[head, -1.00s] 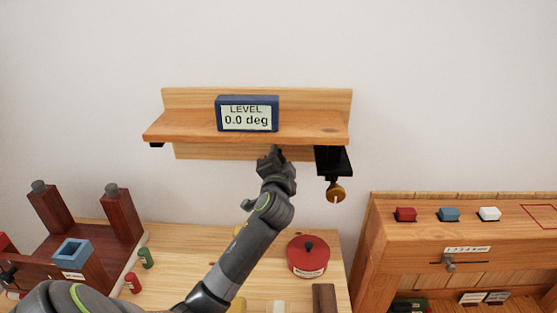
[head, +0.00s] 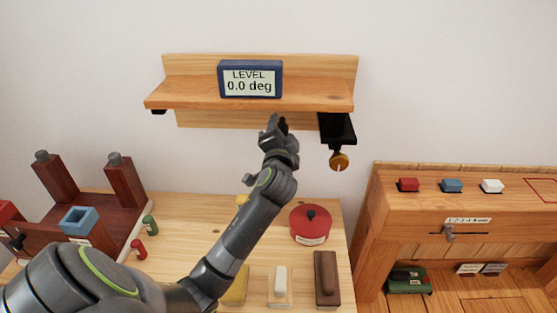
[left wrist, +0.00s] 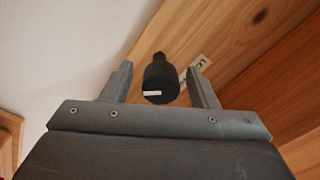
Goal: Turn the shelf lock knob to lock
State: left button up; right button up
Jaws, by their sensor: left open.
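The wooden shelf (head: 205,98) is on the wall and carries a blue level display (head: 250,79) reading 0.0 deg. My left gripper (head: 274,122) is raised at the shelf's lower front edge. In the left wrist view the open left gripper (left wrist: 165,82) has a black knob-like piece (left wrist: 160,80) with a white mark showing between its fingers. Whether they touch it I cannot tell. In the head view that piece is hidden behind the gripper. A brass knob (head: 339,161) with a white mark hangs under the black bracket (head: 337,128), right of the gripper. My right gripper is out of view.
Below are a wooden table (head: 180,232), a red lidded pot (head: 310,225) and several small blocks. A dark red wooden stand (head: 102,214) is at left. A wooden bench unit (head: 430,205) with red, blue and white blocks is at right. The wall above the shelf is clear.

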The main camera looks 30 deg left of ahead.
pick_arm(q)
jog(key=b+v, duration=0.2)
jog(key=v, duration=1.3)
jog(key=shift+b, duration=0.3)
jog(key=shift+s+d+f, duration=0.1)
jog(key=shift+s+f, duration=0.05)
